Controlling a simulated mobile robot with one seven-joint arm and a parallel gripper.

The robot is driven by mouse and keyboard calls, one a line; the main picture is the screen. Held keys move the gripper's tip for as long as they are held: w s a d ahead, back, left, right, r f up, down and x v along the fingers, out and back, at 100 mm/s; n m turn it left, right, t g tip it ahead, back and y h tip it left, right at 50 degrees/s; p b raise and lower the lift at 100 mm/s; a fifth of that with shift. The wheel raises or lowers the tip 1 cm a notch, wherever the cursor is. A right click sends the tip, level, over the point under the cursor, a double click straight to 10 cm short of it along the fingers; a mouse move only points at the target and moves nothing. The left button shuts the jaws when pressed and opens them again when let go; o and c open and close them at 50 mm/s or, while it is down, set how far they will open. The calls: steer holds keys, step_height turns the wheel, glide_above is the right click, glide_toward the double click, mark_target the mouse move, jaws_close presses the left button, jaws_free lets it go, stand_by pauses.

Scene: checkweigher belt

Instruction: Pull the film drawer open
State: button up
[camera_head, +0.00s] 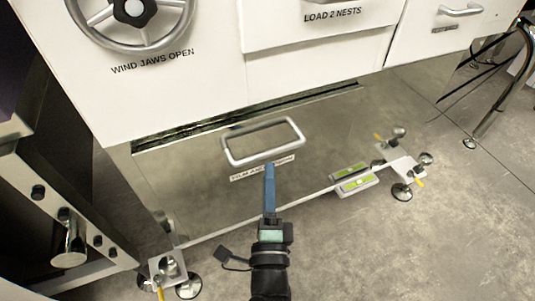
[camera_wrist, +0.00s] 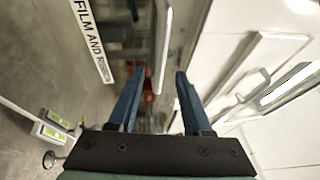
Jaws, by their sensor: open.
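The film drawer (camera_head: 195,185) has a low, shiny steel front beneath the white cabinet. A dark slot runs along its top edge; I cannot tell whether the drawer is fully shut. Its grey looped handle (camera_head: 250,159) stands out from the front. A white label (camera_head: 243,175), partly covered by my gripper, sits below the handle; the wrist view shows "FILM AND R…" on it (camera_wrist: 92,38). My gripper (camera_head: 269,168) reaches its blue fingers to the handle's near bar. In the wrist view the open fingers (camera_wrist: 158,76) have the handle bar (camera_wrist: 163,45) lined up between their tips; contact is unclear.
A handwheel (camera_head: 88,30) marked "WIND JAWS OPEN" and a "LOAD 2 NESTS" drawer (camera_head: 330,35) are above. Levelling feet (camera_head: 402,192) and a green level (camera_head: 352,178) sit along the base. A dark frame (camera_head: 60,190) stands left. Concrete floor is clear at the front right.

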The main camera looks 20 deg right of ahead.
mark_target(268, 151)
steer(key=x, duration=0.6)
steer(key=shift+w+d+r, duration=0.1)
steer(key=shift+w, duration=0.2)
steer(key=shift+c, duration=0.2)
jaws_close()
stand_by(1.0)
